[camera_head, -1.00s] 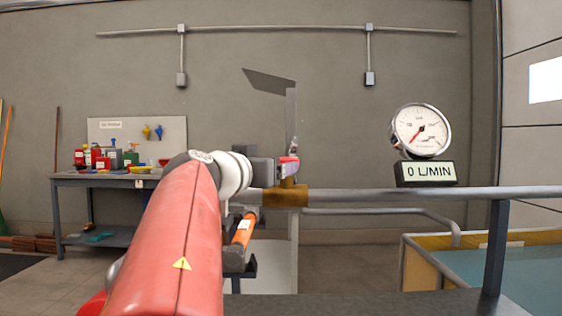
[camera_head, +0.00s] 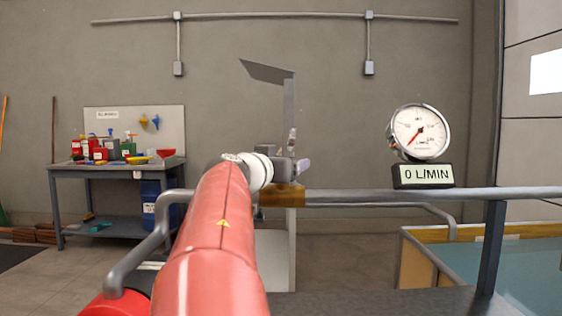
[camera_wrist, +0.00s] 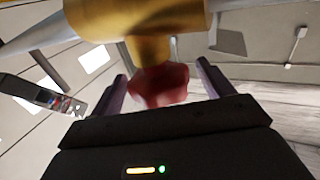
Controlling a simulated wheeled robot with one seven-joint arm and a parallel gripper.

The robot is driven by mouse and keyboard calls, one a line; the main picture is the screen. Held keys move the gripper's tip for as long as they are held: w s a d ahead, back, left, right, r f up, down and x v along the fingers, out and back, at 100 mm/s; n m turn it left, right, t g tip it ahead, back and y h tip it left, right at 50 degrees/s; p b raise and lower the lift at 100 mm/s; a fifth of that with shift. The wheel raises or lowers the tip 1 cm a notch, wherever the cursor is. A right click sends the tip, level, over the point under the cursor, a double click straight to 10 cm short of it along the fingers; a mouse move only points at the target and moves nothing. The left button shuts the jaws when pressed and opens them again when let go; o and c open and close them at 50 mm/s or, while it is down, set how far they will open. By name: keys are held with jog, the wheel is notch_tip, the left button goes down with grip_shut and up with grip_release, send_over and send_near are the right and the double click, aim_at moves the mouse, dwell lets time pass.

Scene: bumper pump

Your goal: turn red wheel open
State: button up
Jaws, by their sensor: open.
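The red wheel (camera_wrist: 160,86) sits on the brass valve body (camera_wrist: 140,28) in the wrist view. In the head view only the brass valve body (camera_head: 282,195) shows on the grey pipe; I cannot make out the wheel there. My gripper (camera_wrist: 163,71) is open, with one finger on each side of the red wheel. I cannot tell whether either finger touches it. In the head view my gripper (camera_head: 298,160) is just above the valve body, partly hidden by my own red arm.
A round gauge (camera_head: 420,132) and a display reading 0 L/MIN (camera_head: 423,175) stand right of the valve above the pipe (camera_head: 400,196). A water tank (camera_head: 480,265) is at lower right. A workbench (camera_head: 110,172) with containers stands back left. A bent metal plate (camera_head: 267,72) rises behind the valve.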

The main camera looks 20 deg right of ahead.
jog(key=c, duration=1)
jog(key=shift+f, duration=0.1)
jog(key=shift+f+b, duration=0.1)
jog(key=shift+b, duration=0.35)
